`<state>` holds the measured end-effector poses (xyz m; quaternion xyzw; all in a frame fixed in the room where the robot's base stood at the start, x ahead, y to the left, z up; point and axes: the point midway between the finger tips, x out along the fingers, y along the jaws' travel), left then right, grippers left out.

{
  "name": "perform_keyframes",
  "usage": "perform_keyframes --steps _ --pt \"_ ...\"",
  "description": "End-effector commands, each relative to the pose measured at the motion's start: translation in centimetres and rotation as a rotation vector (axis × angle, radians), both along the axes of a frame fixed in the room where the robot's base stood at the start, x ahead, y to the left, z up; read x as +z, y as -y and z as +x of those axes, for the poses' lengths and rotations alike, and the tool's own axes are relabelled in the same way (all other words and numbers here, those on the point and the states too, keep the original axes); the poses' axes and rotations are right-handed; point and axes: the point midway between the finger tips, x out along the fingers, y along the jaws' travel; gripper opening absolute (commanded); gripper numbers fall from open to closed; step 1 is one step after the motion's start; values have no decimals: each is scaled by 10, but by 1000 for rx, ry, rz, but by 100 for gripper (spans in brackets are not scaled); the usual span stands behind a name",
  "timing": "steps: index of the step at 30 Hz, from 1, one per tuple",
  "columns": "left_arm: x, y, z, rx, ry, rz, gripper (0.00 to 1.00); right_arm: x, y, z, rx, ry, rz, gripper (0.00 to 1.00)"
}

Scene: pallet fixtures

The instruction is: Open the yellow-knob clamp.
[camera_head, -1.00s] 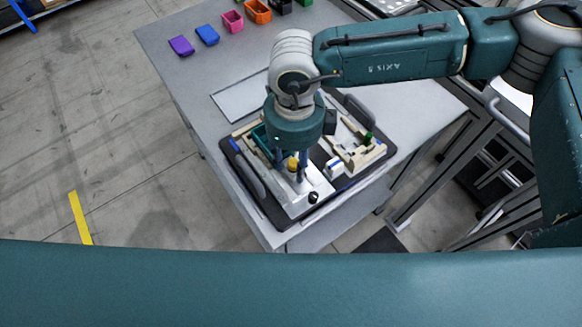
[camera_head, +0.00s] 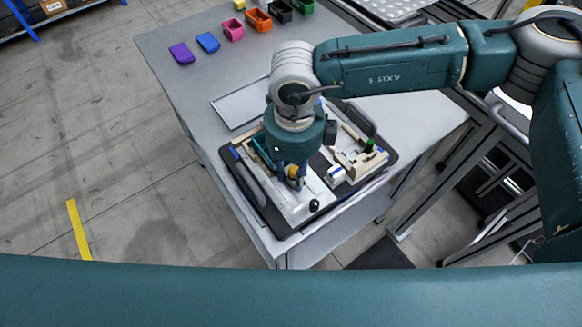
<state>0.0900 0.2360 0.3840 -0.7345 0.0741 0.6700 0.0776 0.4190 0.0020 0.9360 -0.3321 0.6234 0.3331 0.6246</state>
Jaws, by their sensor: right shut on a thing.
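The yellow knob (camera_head: 293,171) of the clamp shows as a small yellow spot on the light fixture plate (camera_head: 297,213). My right gripper (camera_head: 293,182) points down over the plate and is shut on the yellow knob, its fingers on either side of it. The gripper body and wrist hide most of the clamp from above, so I cannot tell how its moving parts stand. A black knob (camera_head: 314,205) stands near the plate's front end, apart from the fingers. My left gripper does not show.
The fixtures sit on a dark pallet (camera_head: 282,227) with handles, near the front of the grey table (camera_head: 180,85). A second fixture with a green knob (camera_head: 370,145) is to the right. A flat panel (camera_head: 238,103) lies behind. Small coloured bins, including an orange one (camera_head: 258,19), line the back.

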Motion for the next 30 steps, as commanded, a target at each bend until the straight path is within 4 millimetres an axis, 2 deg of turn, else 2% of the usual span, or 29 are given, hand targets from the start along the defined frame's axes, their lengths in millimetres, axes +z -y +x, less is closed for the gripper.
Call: perform_keyframes --steps 19,20,21,30 --pt "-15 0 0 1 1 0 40 -2 18 -17 -5 1 -10 6" --pt "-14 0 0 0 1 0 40 -1 18 -17 -5 1 -9 31" --pt "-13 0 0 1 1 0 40 0 17 -17 -5 2 -10 36" --pt "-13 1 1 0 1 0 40 0 16 -17 -3 1 -7 36"
